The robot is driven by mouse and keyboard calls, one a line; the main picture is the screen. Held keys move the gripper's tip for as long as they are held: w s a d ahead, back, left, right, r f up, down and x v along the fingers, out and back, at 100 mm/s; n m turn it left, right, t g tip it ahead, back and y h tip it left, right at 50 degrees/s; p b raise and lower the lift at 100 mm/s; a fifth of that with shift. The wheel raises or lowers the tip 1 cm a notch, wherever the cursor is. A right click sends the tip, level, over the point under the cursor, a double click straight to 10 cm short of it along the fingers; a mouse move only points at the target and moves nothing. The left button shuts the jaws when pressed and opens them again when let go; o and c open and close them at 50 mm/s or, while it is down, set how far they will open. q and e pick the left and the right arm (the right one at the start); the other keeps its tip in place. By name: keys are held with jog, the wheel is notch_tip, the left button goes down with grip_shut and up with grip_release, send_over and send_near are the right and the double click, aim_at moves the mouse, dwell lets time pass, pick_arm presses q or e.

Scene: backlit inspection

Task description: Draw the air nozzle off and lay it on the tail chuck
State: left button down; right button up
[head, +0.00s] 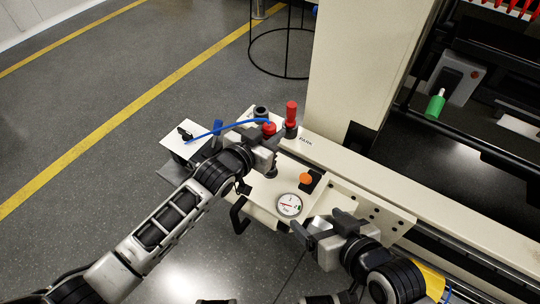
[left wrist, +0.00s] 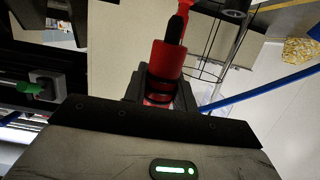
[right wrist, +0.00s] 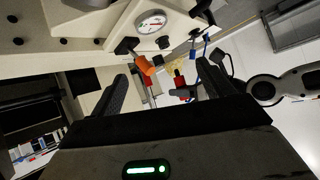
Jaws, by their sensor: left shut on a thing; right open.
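The air nozzle (head: 269,128) is a red cylinder with a blue hose (head: 225,127) running off to the left. My left gripper (head: 271,138) is shut on it, above the cream panel. In the left wrist view the red nozzle body (left wrist: 166,62) stands between the fingers; its lower end is hidden behind the gripper. I cannot tell for sure which part is the tail chuck. My right gripper (head: 320,233) is open and empty, at the panel's near right side. Its spread fingers also show in the right wrist view (right wrist: 160,88).
A red-topped post (head: 291,112) and a dark round fitting (head: 261,112) stand close behind the nozzle. A round gauge (head: 289,205) and an orange knob (head: 306,180) lie between my grippers. A cream column (head: 345,65) rises behind. A long cream rail (head: 345,168) runs rightward.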

jog(key=shift+s+r, duration=0.1)
jog(key=shift+r, duration=0.05)
jog(key=shift+d+r+p, duration=0.15)
jog(key=shift+r+p, duration=0.3)
jog(key=shift+r, duration=0.45)
jog(key=shift+d+r, duration=0.1)
